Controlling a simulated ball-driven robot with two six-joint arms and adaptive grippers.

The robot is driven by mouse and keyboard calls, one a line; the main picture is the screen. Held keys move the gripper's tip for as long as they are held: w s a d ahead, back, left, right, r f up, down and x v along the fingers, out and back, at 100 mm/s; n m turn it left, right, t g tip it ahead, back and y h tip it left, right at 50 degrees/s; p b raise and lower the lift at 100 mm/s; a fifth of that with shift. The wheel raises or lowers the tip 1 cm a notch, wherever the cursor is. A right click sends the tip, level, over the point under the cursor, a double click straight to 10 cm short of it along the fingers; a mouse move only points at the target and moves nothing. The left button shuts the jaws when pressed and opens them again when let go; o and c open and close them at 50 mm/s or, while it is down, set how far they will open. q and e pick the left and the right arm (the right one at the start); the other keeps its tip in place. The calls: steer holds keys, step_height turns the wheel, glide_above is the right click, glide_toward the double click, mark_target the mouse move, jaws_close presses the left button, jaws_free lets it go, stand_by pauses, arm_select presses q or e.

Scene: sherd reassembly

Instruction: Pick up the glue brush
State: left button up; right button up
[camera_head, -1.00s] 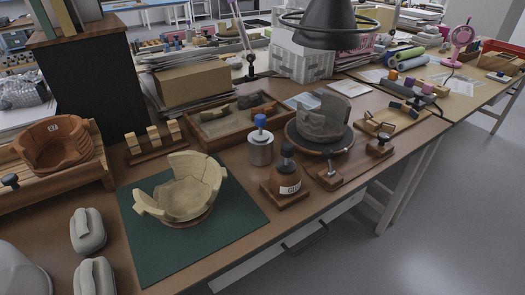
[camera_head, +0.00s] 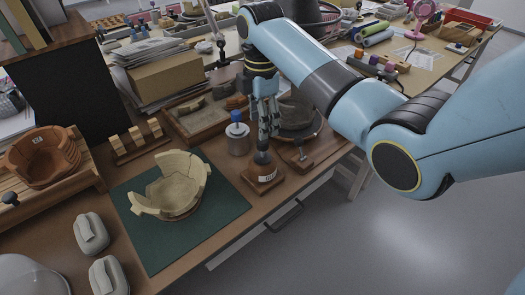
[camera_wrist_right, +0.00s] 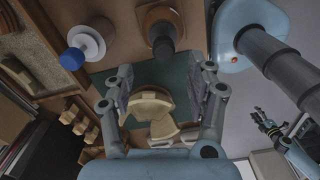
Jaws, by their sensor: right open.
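I take the glue brush to be the dark-topped piece (camera_head: 262,157) standing in the brown glue bottle (camera_head: 266,173), which sits on a square wooden base. Only its dark top shows; any bristles are hidden inside. My right gripper (camera_head: 269,132) points down just above and slightly behind the bottle, open and empty. In the right wrist view the dark top (camera_wrist_right: 163,47) lies beyond the spread fingers (camera_wrist_right: 164,72), apart from them. My left gripper (camera_wrist_right: 268,122) appears small at the right of that view, over the floor; its jaw state is unclear.
A partly assembled cream bowl (camera_head: 172,184) sits on the green mat (camera_head: 150,251). A wooden sand tray (camera_head: 195,118) lies behind. The table edge is near the bottle's front.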

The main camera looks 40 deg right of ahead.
mark_target(262, 147)
steer(key=f, duration=0.8)
steer(key=shift+s+f, duration=0.25)
steer(key=shift+c, duration=0.3)
steer(key=c, duration=1)
